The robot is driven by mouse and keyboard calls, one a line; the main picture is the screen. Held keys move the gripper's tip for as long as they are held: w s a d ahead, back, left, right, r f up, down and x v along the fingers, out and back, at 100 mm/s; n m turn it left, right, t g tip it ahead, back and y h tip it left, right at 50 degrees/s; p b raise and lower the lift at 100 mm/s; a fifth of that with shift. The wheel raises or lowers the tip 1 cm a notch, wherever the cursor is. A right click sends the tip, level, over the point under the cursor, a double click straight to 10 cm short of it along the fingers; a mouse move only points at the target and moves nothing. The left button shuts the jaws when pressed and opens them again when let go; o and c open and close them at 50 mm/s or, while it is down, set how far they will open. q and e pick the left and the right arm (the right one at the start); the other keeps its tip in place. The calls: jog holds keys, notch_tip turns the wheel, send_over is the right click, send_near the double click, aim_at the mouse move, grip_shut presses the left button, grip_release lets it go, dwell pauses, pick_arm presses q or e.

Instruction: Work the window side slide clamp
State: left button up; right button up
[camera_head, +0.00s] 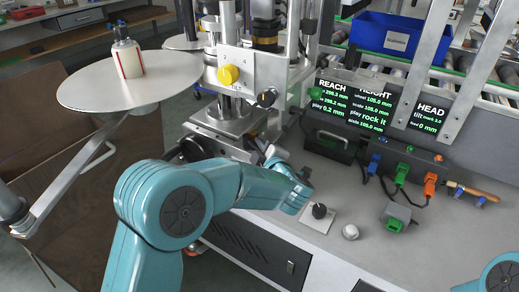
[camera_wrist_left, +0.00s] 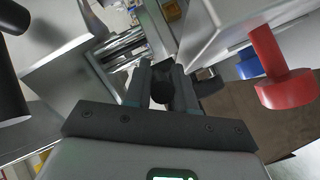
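The labeller's slide post (camera_head: 228,100) stands in the middle of the head view, with a yellow knob (camera_head: 228,74) and a black knob (camera_head: 267,97) on its carriage. Which part is the window side slide clamp is not clear to me. My left gripper (camera_head: 268,153) is low beside the post's base, its fingertips partly hidden among the machine parts. In the left wrist view, the two fingers (camera_wrist_left: 163,85) stand on either side of a dark rounded knob (camera_wrist_left: 162,90). The knob nearly fills the gap; whether the fingers press on it cannot be told. My right gripper is out of view.
A round plate (camera_head: 85,95) with a bottle (camera_head: 127,58) stands at the left. A red knob (camera_wrist_left: 275,75) is near my left wrist.

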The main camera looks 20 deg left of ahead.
pick_arm(q)
grip_shut()
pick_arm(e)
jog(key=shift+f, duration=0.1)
